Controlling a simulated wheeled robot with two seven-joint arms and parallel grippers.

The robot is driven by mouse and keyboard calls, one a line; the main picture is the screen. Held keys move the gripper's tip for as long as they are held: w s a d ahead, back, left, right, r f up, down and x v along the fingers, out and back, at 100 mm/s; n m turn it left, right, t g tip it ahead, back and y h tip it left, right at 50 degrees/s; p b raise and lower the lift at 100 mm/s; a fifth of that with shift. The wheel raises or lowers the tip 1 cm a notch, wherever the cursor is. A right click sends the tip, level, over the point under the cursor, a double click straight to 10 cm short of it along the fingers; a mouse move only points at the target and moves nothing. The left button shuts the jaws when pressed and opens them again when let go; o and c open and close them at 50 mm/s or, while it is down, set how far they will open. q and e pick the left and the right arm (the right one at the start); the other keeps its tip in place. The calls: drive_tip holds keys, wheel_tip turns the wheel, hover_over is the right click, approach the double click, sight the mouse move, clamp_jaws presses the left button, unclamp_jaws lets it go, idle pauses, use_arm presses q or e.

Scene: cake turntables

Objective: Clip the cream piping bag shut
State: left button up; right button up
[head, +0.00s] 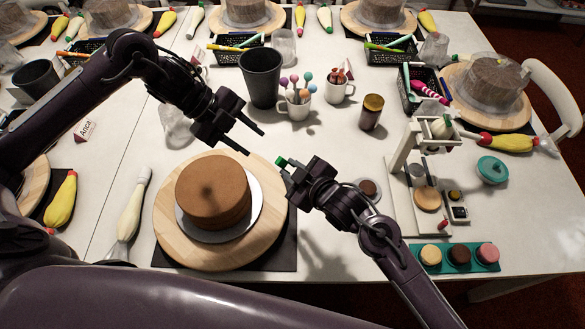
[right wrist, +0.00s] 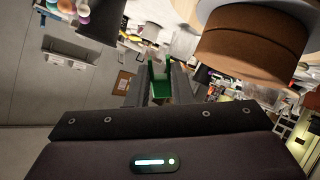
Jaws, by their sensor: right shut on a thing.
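The cream piping bag (head: 133,212) lies on the white table to the left of the brown cake (head: 212,188), its narrow end pointing away from me and its clear end near the front edge. My right gripper (head: 291,169) is shut on a small green clip (head: 281,161), held above the table just right of the cake. The clip shows between the fingers in the right wrist view (right wrist: 158,84). My left gripper (head: 255,143) is open and empty above the far right side of the cake. Both grippers are apart from the bag.
The cake stands on a wooden turntable (head: 175,235) over a dark mat. Behind are a black cup (head: 260,77) and white mugs with tools (head: 297,103). A white stand (head: 400,185) and a teal tray (head: 420,265) are at right. A yellow bag (head: 60,198) lies far left.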

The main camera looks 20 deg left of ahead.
sight(278, 160)
use_arm(q)
drive_tip(key=shift+x, duration=4.45)
drive_tip(key=shift+w, duration=0.15)
drive_tip(key=c, duration=0.7)
use_arm(e)
drive_tip(key=o, duration=0.8)
drive_tip(key=shift+o, duration=0.2)
use_arm(q)
drive_tip(key=shift+r, duration=0.1)
use_arm(e)
drive_tip(key=v, duration=0.8)
